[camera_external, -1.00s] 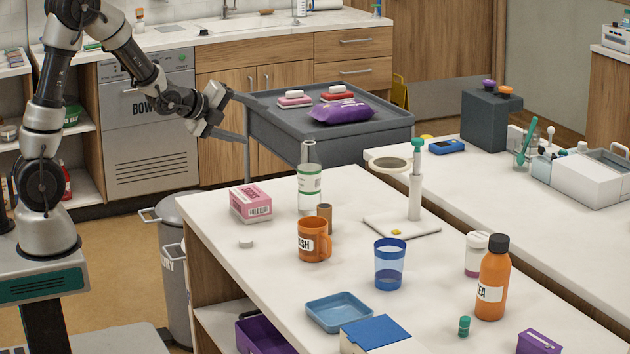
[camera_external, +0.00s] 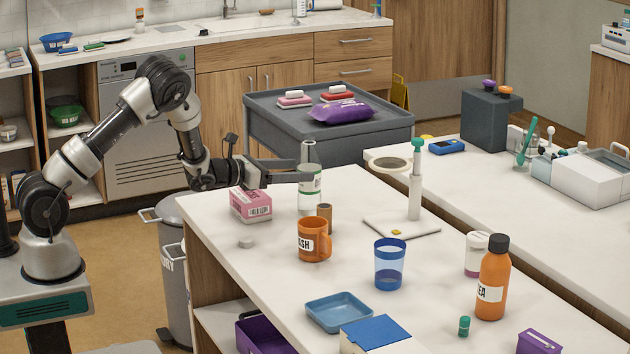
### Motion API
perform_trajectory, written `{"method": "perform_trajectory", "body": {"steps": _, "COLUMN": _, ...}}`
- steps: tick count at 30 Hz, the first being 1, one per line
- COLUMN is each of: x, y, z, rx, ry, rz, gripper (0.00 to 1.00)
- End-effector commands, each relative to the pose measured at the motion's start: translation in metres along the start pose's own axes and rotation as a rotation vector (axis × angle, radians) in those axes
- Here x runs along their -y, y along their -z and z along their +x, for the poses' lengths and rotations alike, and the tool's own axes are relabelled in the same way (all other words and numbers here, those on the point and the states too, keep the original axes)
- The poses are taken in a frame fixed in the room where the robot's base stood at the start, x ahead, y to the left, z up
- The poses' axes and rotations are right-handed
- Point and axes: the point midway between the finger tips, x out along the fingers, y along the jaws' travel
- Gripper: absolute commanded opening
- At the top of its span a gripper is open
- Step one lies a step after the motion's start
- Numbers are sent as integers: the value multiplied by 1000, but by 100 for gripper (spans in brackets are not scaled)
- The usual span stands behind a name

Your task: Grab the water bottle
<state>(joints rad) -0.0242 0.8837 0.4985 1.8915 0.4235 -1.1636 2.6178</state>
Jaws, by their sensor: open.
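The water bottle (camera_external: 310,200) is clear, with a white and green label and a grey cap. It stands upright on the white table, behind the orange mug (camera_external: 313,240). My gripper (camera_external: 303,170) reaches in from the left, level with the bottle's upper part. It is open, its two fingers pointing right at the bottle. The nearer finger overlaps the bottle in this view, and the farther one ends beside or behind it. I cannot tell whether either finger touches the bottle.
A pink box (camera_external: 250,205) sits just below my gripper. A brown cylinder (camera_external: 325,217) stands close to the bottle's right. A white stand (camera_external: 405,228) with a post, a blue cup (camera_external: 389,264) and an orange bottle (camera_external: 492,280) are farther right.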

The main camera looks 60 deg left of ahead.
Motion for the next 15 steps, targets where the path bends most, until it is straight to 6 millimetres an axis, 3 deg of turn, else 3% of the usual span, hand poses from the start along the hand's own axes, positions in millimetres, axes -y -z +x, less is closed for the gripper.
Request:
{"method": "perform_trajectory", "body": {"steps": 3, "x": 0, "y": 0, "z": 20, "rx": 1, "ry": 0, "rz": -1, "gripper": 68}}
{"method": "perform_trajectory", "body": {"steps": 11, "x": 0, "y": -2, "z": 38, "rx": 1, "ry": -2, "rz": -2, "gripper": 68}}
{"method": "perform_trajectory", "body": {"steps": 15, "x": 1, "y": -6, "z": 59, "rx": 2, "ry": -1, "rz": -2, "gripper": 68}}
